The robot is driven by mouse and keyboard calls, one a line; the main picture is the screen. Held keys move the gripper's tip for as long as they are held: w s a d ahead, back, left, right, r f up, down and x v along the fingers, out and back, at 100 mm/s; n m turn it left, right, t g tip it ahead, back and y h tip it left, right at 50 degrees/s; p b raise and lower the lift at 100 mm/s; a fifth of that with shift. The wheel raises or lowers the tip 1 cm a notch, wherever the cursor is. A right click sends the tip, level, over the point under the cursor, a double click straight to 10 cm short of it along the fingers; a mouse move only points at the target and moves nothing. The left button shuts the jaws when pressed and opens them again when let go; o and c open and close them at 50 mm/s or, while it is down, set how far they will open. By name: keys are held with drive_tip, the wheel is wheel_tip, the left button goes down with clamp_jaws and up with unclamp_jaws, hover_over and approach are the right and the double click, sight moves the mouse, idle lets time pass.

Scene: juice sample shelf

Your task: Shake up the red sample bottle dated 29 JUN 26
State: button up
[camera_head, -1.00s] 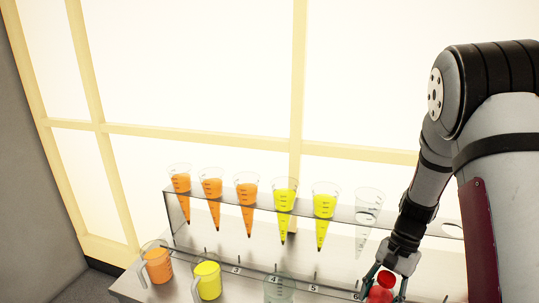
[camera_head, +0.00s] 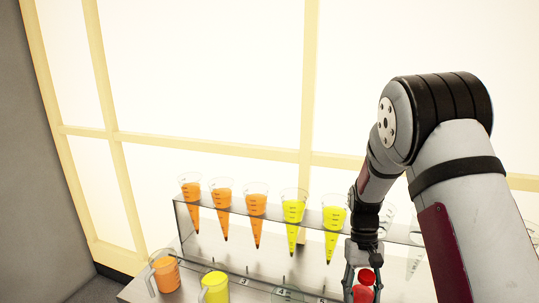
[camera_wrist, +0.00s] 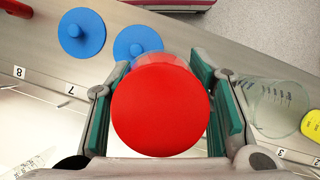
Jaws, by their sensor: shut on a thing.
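My gripper (camera_head: 362,290) is shut on a red sample bottle (camera_head: 362,293) with a red cap (camera_head: 366,276), at the lower right of the head view. In the wrist view, the round red cap (camera_wrist: 160,112) fills the middle, between the green finger pads of my gripper (camera_wrist: 162,105). The cap hides most of the bottle below it. No date label on it can be read in these frames.
Two blue caps (camera_wrist: 80,32) are near the bottle in the wrist view. A clear jug (camera_wrist: 278,106) is on its right. A rack (camera_head: 270,212) holds orange and yellow cones. An orange jug (camera_head: 165,272) and a yellow jug (camera_head: 214,288) stand at the front left.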

drive_tip(key=w+a, duration=0.1)
drive_tip(key=a, duration=0.3)
drive_tip(key=s+d, duration=0.2)
drive_tip(key=d, duration=0.6)
drive_tip(key=w+a, duration=0.2)
drive_tip(key=a, duration=0.5)
drive_tip(key=shift+a, duration=0.3)
drive_tip(key=shift+w, duration=0.15)
